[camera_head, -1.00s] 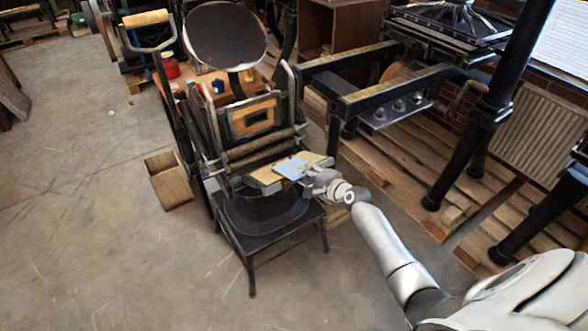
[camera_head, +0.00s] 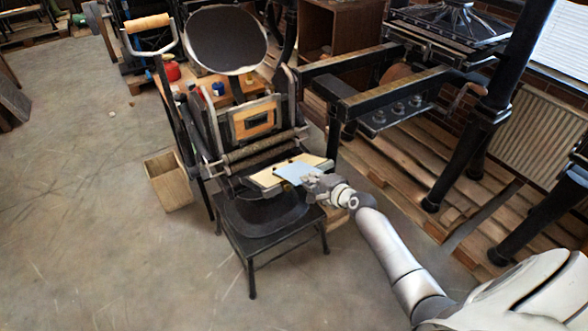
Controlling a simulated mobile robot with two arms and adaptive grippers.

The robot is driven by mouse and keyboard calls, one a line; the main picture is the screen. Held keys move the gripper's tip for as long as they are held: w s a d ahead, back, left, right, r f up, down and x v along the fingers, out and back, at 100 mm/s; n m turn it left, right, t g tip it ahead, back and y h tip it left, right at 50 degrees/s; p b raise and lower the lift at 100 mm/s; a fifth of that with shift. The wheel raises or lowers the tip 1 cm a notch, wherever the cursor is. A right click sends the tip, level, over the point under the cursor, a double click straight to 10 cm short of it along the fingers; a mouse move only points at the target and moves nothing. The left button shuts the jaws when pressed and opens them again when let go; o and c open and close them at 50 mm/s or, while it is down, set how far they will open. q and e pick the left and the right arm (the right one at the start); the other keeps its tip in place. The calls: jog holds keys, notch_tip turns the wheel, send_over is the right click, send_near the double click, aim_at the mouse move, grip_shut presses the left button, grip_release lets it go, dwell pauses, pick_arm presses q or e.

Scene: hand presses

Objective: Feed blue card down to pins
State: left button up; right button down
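The blue card (camera_head: 296,173) lies over the right part of the pale feed board (camera_head: 266,179) on the hand press (camera_head: 262,152). My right gripper (camera_head: 312,183) is at the card's lower right edge and appears shut on it. The fingertips are small, and the card's near corner is partly hidden by them. Small dark marks that may be the pins show near the board's upper edge; I cannot tell whether the card touches them. My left gripper is out of view.
The press has a round ink disc (camera_head: 226,40), rollers (camera_head: 262,147) and a wooden-handled lever (camera_head: 148,23). A wooden box (camera_head: 168,181) stands on the floor to its left. A black-framed press (camera_head: 385,105) stands to the right. The floor at left is clear.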

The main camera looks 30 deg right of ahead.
jog(key=s+r+p, duration=0.4)
jog(key=p, duration=0.1)
jog(key=shift+d+r, duration=0.15)
jog(key=shift+r, duration=0.2)
dwell(0.4)
